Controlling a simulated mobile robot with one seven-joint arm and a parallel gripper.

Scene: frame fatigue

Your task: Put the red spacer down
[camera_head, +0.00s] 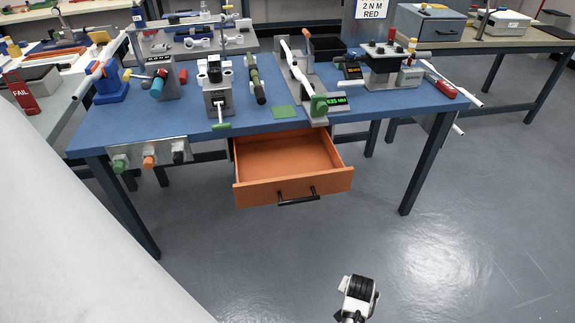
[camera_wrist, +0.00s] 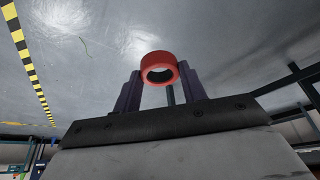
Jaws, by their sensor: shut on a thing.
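The red spacer (camera_wrist: 159,67) is a short red ring with a dark bore. In the wrist view it sits between the two dark fingers of my gripper (camera_wrist: 164,88), held near the fingertips. My gripper is shut on it. In the head view my gripper (camera_head: 358,290) is low at the bottom of the picture, over open floor in front of the table and its drawer. The spacer cannot be made out in the head view.
The blue workbench (camera_head: 190,117) carries several fixtures and tools. An open, empty orange drawer (camera_head: 285,160) sticks out from its front. A green square (camera_head: 285,112) lies near the bench's front edge. Grey floor (camera_head: 470,230) is clear at the right.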

